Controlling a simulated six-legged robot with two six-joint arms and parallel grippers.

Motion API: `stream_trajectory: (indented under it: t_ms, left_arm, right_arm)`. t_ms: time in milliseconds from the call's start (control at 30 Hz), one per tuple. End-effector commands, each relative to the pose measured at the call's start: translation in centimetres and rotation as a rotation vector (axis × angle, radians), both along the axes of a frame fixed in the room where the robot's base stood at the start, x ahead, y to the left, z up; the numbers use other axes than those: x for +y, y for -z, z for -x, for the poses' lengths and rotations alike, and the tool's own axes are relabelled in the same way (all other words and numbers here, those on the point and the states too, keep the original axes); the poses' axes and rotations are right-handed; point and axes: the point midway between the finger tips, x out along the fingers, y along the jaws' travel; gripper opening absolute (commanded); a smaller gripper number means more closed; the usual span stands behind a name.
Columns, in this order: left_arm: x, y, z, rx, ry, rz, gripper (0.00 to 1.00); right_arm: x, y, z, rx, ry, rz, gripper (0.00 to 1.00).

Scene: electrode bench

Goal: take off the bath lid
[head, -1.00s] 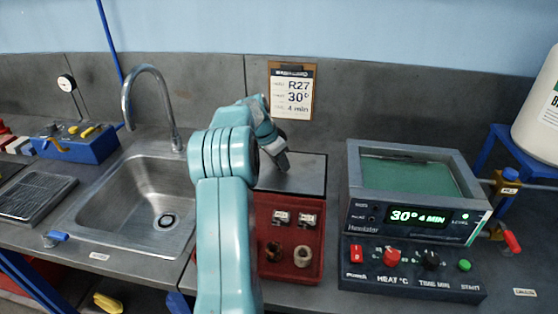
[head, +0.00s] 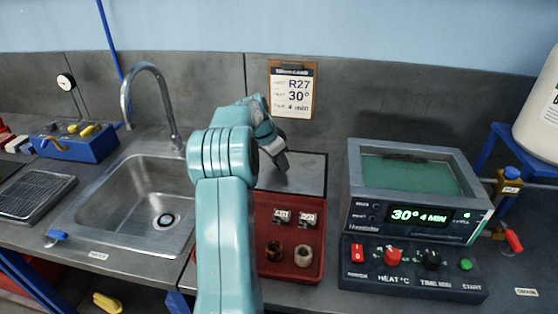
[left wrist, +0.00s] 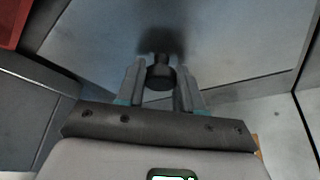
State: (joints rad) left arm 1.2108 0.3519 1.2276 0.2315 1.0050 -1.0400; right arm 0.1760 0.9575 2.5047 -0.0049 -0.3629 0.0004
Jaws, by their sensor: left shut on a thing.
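The bath (head: 474,190) stands at the right, with its top open and green inside; its display reads 30° 4 MIN. The lid (head: 307,172) is a flat grey plate behind the red tray, left of the bath. In the left wrist view the lid (left wrist: 235,50) fills much of the picture, with a dark knob (left wrist: 160,74) standing on it. My left gripper (head: 282,165) is over the lid, and in the wrist view its fingers (left wrist: 160,88) are shut on the knob from both sides. I cannot tell whether the lid touches the bench. My right gripper is not in view.
A red tray (head: 262,262) with several small metal parts lies in front of the lid. A sink (head: 120,205) with a tall tap is at the left. A control box (head: 400,285) with knobs is below the bath. A card (head: 291,92) hangs on the back wall.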

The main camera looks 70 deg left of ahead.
Motion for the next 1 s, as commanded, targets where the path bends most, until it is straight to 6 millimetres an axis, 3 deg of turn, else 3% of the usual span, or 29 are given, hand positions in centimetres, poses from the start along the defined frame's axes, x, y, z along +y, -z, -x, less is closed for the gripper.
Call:
stream_trajectory:
  t_ms: [633,667,700,733,933,967,1000]
  left_arm:
    - [0.03,0.74,-0.02,-0.002,0.000,-0.001,0.00]
    - [0.03,0.66,-0.02,-0.002,0.000,-0.001,0.46]
    - [0.03,0.66,-0.02,-0.002,0.000,-0.001,0.59]
    - [0.02,0.66,-0.01,-0.001,0.000,-0.001,0.66]
    - [0.01,0.71,-0.01,-0.001,0.000,0.000,0.66]
    - [-0.02,0.83,0.00,0.001,0.000,0.001,0.72]
    - [-0.02,0.83,0.01,0.001,0.000,0.001,0.85]
  right_arm:
    - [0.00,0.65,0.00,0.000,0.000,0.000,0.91]
    - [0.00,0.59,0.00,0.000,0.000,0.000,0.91]
    - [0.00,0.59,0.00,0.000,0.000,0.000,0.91]
    - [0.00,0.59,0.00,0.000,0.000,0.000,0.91]
    - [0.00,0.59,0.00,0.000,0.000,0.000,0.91]
    - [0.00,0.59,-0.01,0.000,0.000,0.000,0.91]
    - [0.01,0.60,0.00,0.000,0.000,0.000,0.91]
